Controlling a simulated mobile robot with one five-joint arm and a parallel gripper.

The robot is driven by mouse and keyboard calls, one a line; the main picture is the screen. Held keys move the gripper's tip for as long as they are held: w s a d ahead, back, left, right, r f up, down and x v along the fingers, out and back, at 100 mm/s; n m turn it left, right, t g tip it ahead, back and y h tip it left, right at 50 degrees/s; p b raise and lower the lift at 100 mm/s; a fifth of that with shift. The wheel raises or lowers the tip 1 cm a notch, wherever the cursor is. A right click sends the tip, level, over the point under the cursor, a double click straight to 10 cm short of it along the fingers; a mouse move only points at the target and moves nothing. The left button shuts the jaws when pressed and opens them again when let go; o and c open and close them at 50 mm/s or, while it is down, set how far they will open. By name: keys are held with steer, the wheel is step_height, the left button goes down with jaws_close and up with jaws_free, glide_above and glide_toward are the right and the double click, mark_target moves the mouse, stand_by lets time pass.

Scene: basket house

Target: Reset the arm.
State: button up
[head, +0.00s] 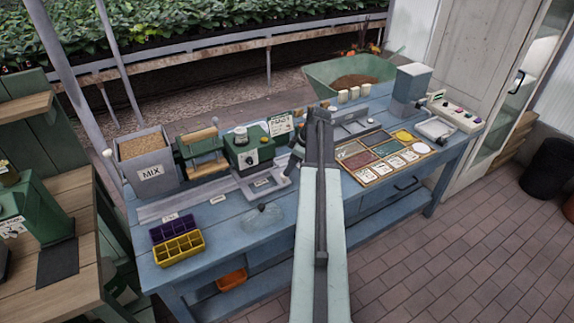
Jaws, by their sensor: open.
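My arm rises from the bottom middle of the head view and reaches out over the blue workbench (215,225). The dark end of my arm, with my gripper (296,154), shows just left of the long pale link, over the middle of the bench. My gripper is open, though its fingers are small and partly hidden behind the link. I see nothing held in it.
A MIX bin (145,158), purple and yellow trays (178,247) and a clear object (262,215) stand left. Brick floor at right (480,260) is free.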

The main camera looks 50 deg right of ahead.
steer(key=p+v, duration=0.1)
steer(key=v, duration=0.2)
stand_by(0.4)
steer(key=w+a+m+g, duration=0.1)
steer(key=w+a, duration=0.1)
steer(key=a, duration=1.1)
steer(key=w+a+f+m+g, duration=0.1)
steer(key=w+a, duration=0.1)
steer(key=a, duration=1.1)
steer(key=w+a+m+g+h, duration=0.1)
steer(key=w+a+m, duration=0.1)
steer(key=a, duration=1.1)
steer(key=shift+w+a+f, duration=0.25)
steer(key=shift+a+f, duration=0.1)
steer(key=shift+a, duration=0.05)
steer(key=s+a+m+h, duration=0.1)
steer(key=s+a, duration=0.1)
steer(key=a, duration=0.7)
steer(key=shift+s+a+m+g, duration=0.3)
steer(key=shift+a+g, duration=0.1)
